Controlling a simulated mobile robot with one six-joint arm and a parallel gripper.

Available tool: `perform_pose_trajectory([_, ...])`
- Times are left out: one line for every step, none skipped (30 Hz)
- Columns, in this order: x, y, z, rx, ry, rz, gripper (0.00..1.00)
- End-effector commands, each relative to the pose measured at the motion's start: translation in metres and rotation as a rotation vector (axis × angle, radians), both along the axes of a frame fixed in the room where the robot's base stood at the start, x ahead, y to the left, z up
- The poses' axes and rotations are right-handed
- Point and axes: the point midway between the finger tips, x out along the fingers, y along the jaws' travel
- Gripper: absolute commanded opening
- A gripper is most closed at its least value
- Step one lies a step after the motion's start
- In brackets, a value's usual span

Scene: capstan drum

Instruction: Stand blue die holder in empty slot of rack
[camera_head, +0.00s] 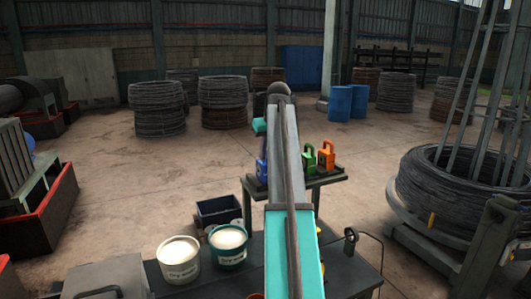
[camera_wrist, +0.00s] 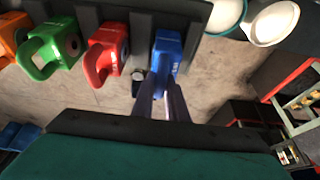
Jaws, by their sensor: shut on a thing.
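The blue die holder (camera_wrist: 167,52) is between the tips of my gripper (camera_wrist: 163,88) in the wrist view, which is shut on it. It lines up between two dark dividers of the rack (camera_wrist: 142,26), beside the red holder (camera_wrist: 105,52). I cannot tell whether it touches the rack's floor. In the head view the blue holder (camera_head: 262,168) shows only in part, left of my arm, which hides my fingertips and much of the rack.
A green holder (camera_wrist: 55,48) and an orange holder (camera_wrist: 10,40) stand in the rack left of the red one. In the head view two tubs (camera_head: 228,247) and a dark bin (camera_head: 218,210) sit left of my arm. A wire coil stands at right.

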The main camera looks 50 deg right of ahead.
Motion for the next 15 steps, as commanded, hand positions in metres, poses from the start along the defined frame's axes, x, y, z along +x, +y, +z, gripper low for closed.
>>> perform_pose_trajectory([0.0004, -0.0002, 0.0014, -0.002, -0.003, 0.0, 0.0])
perform_pose_trajectory([0.0004, -0.0002, 0.001, -0.002, -0.003, 0.0, 0.0])
perform_pose_trajectory([0.0003, -0.0002, 0.0006, -0.002, -0.003, 0.0, 0.0])
perform_pose_trajectory([0.0003, -0.0002, 0.0002, -0.002, -0.003, 0.0, 0.0])
perform_pose_trajectory([0.0003, -0.0002, -0.0001, -0.002, -0.003, 0.0, 0.0])
perform_pose_trajectory([0.0003, -0.0002, -0.0005, -0.002, -0.003, 0.0, 0.0])
perform_pose_trajectory([0.0003, -0.0002, -0.0003, -0.002, -0.003, 0.0, 0.16])
perform_pose_trajectory([0.0002, -0.0003, -0.0002, -0.002, -0.003, 0.0, 0.21])
perform_pose_trajectory([0.0002, -0.0003, -0.0004, -0.002, -0.002, 0.0, 0.28])
perform_pose_trajectory([0.0002, -0.0003, -0.0005, -0.002, -0.002, 0.0, 0.33])
perform_pose_trajectory([0.0002, -0.0003, -0.0006, -0.002, -0.002, 0.0, 0.35])
perform_pose_trajectory([0.0001, -0.0004, -0.0009, -0.002, -0.002, 0.0, 0.35])
perform_pose_trajectory([0.0001, -0.0003, -0.001, -0.002, -0.002, 0.0, 0.35])
perform_pose_trajectory([0.0001, -0.0003, -0.0012, -0.001, -0.002, 0.0, 0.35])
perform_pose_trajectory([0.0, -0.0004, -0.0014, -0.001, -0.002, 0.0, 0.35])
